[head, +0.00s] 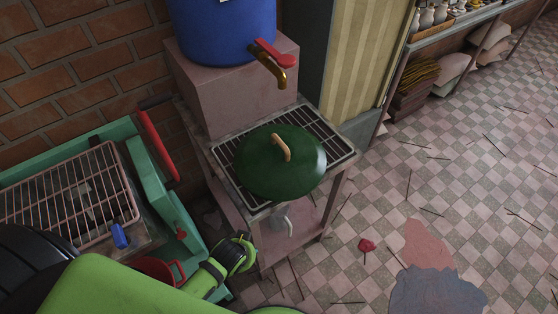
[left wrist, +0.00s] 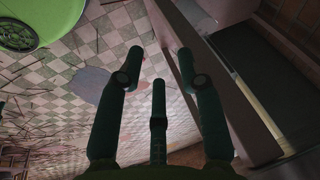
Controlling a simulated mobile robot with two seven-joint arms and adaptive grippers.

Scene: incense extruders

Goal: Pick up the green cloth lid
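The green lid (head: 285,170) is dark green, round and domed, with a tan arched handle (head: 281,147) on top. In the head view it rests on the metal rack of a small stand, below a tap. I cannot make out the lid in the left wrist view. My left gripper (left wrist: 160,58) has its dark fingers spread, with nothing between them, pointing past the edge of a wall or panel. My right gripper is not in view.
A blue barrel (head: 222,30) with a red-handled tap (head: 272,62) stands on a block behind the lid. A teal cart (head: 150,200) with a wire grill (head: 70,200) is at left. The checkered floor at right is mostly open, with scattered sticks and a red object (head: 367,245).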

